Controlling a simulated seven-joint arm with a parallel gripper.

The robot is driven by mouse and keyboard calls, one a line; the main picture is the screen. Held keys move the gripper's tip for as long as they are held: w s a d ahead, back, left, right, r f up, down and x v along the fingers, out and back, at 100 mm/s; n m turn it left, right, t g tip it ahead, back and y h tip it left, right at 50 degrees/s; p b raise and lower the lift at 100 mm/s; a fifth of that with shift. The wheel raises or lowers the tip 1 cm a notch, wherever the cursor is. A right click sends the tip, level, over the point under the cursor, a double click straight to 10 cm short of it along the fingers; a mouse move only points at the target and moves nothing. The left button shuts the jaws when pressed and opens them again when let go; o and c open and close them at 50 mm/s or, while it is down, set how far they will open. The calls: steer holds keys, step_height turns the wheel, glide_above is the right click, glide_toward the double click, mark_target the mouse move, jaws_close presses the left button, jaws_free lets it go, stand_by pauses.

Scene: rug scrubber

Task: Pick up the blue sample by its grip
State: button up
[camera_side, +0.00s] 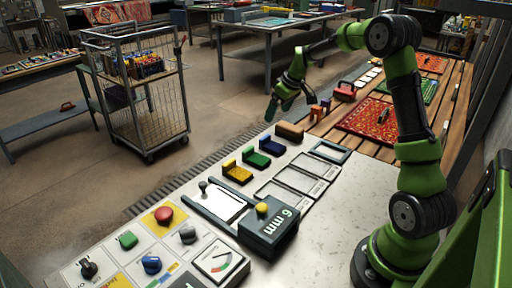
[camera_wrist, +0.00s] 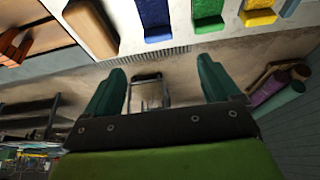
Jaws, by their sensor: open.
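The blue sample (camera_side: 271,146) lies on the pale worktop, with a raised part at its left end in the side view. It is the far one of a row, beyond the green sample (camera_side: 257,159) and the yellow sample (camera_side: 237,173). In the wrist view the blue sample (camera_wrist: 154,15) is at the top edge, partly cut off. My gripper (camera_side: 281,106) is in the air above and beyond the blue sample, tilted, apart from it. In the wrist view my gripper (camera_wrist: 160,84) has its two green fingers spread, with nothing held between them.
A brown block (camera_side: 290,131) lies just beyond the blue sample; it also shows in the wrist view (camera_wrist: 90,27). Empty frames (camera_side: 300,180) lie right of the row. A dark box marked 6 mm (camera_side: 268,236) stands nearer. A wire cart (camera_side: 137,90) stands on the floor.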

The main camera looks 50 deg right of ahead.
glide_toward(265, 137)
steer(key=x, duration=0.3)
steer(key=shift+s+a, duration=0.15)
steer(key=shift+d+x, duration=0.15)
steer(key=shift+x, duration=1.45)
steer(key=shift+d+x, duration=0.1)
steer(key=shift+x, duration=1.45)
steer(key=shift+r, duration=0.1)
steer(key=c, duration=1.1)
